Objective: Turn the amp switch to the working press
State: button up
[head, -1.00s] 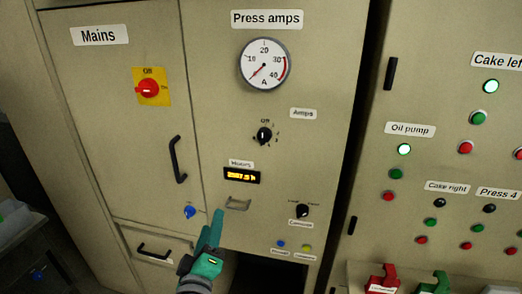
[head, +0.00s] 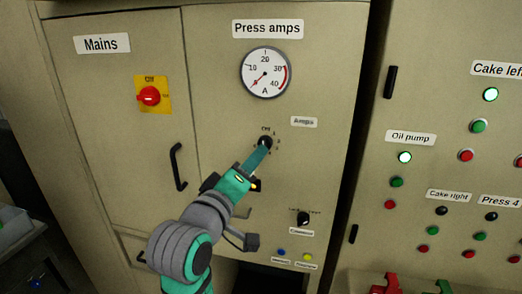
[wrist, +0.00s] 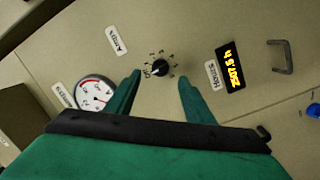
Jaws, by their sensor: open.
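The amp switch (head: 265,142) is a small black rotary knob on the beige cabinet panel, under the "Amps" label (head: 304,122). In the wrist view the knob (wrist: 160,67) sits between my fingertips, with small position marks around it. Its white pointer seems to face the "Off" mark; the other marks are too small to read. My gripper (head: 262,153) is open, its green fingers (wrist: 160,78) one on each side of the knob and apart from it. In the head view my fingers partly cover the knob.
The press amps gauge (head: 265,72) above has its needle near zero. The red mains switch (head: 149,97) and a black door handle (head: 178,167) are to the left. The hours display (wrist: 231,66) and a metal pull (wrist: 283,57) stand out in the wrist view. Another black knob (head: 303,217) is lower right.

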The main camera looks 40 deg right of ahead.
aim_at(265, 144)
jog(key=x, duration=0.7)
jog(key=shift+w+d, duration=0.2)
jog(key=shift+w, duration=0.05)
jog(key=c, duration=1)
